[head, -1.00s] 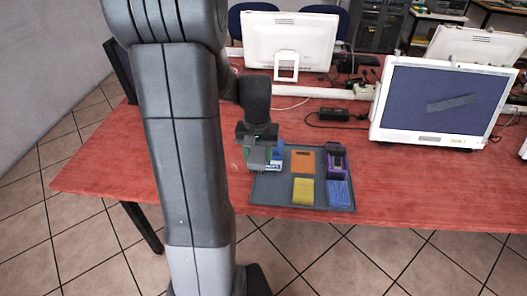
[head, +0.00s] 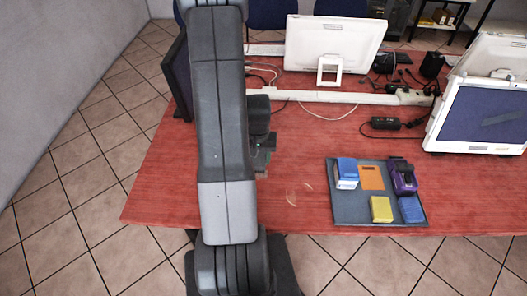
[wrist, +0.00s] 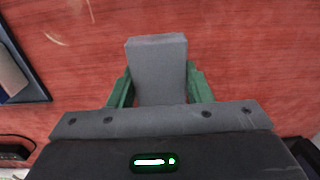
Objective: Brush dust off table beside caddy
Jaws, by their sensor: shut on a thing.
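My gripper (head: 262,170) is left of the caddy in the head view, partly hidden behind my own arm. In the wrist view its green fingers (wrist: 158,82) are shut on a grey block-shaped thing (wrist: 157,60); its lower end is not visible. The caddy, a dark grey tray (head: 350,210), lies on the red table (head: 300,140), and its edge shows at the left of the wrist view (wrist: 40,96). Pale, thin dust marks (head: 291,193) lie on the table between my gripper and the caddy, and they also show in the wrist view (wrist: 56,40).
The caddy holds a blue and white item (head: 346,172), an orange pad (head: 371,178), a purple item (head: 403,178), a yellow block (head: 381,209) and a blue block (head: 412,210). Monitors (head: 333,47) and a black adapter (head: 386,123) stand behind. The table around the marks is clear.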

